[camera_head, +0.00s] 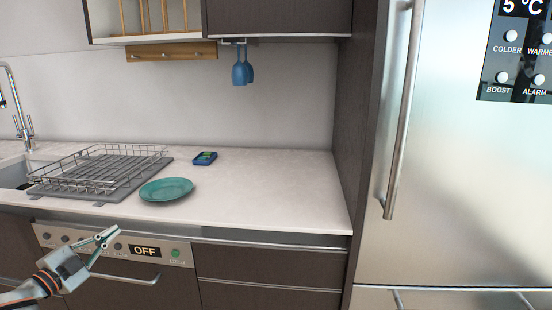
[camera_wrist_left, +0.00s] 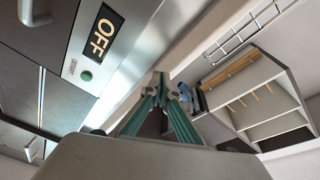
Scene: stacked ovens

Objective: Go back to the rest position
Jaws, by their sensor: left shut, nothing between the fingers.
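My left gripper (camera_head: 108,236) comes in from the lower left in the head view. It is in front of the dishwasher's control panel (camera_head: 174,252), just below the counter edge. Its fingers are shut and hold nothing. In the left wrist view the gripper's fingertips (camera_wrist_left: 168,92) are close together, with the panel's OFF display (camera_wrist_left: 104,32) to their upper left. My right gripper is not in view.
A steel fridge (camera_head: 460,190) stands at right. Blue glasses (camera_head: 240,70) hang below the wall cabinet. The dishwasher handle (camera_head: 125,279) sticks out below the panel.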

